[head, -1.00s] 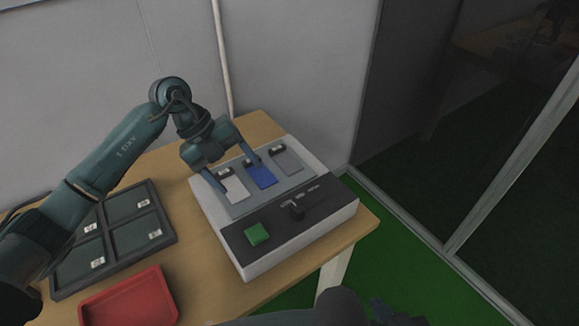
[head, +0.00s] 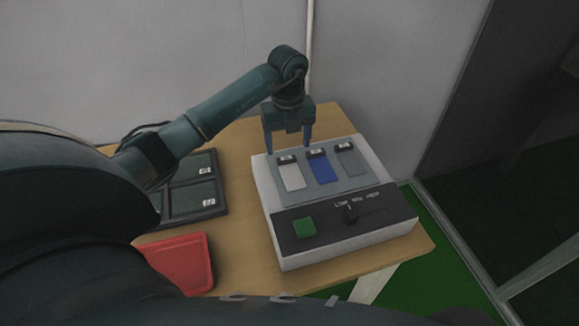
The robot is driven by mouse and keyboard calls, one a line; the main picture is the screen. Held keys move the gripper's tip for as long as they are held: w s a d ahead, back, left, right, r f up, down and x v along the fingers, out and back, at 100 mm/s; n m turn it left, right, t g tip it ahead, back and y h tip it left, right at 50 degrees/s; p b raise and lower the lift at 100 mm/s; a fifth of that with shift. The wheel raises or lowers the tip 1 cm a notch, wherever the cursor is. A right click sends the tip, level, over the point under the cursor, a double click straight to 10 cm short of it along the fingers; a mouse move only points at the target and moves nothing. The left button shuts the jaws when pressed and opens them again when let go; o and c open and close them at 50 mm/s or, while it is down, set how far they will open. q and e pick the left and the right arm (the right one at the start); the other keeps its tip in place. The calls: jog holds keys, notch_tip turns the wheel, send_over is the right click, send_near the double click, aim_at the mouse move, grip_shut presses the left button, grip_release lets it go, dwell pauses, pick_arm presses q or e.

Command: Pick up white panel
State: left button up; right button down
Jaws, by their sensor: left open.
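The white panel (head: 292,177) lies in the left slot of the test device (head: 264,205), with a small dark clip at its upper end. A blue panel (head: 323,169) and a grey panel (head: 350,161) lie to its right. My left gripper (head: 288,148) is open and empty, pointing down at the far end of the white panel. One finger is to the left of the clip, the other near the gap between white and blue. Whether the fingertips touch the device I cannot tell. My right gripper is not in view.
The device has a green button (head: 305,227) and a black knob (head: 350,213) at its front. A red tray (head: 182,262) and a dark sectioned tray (head: 222,205) are to the left, partly hidden by my arm. A wall stands close behind the table (head: 236,262).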

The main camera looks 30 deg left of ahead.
aim_at(287, 159)
pick_arm(q)
jog(key=f, duration=0.4)
jog(key=shift+s+f, duration=0.25)
jog(key=shift+c, duration=0.2)
jog(key=c, duration=1)
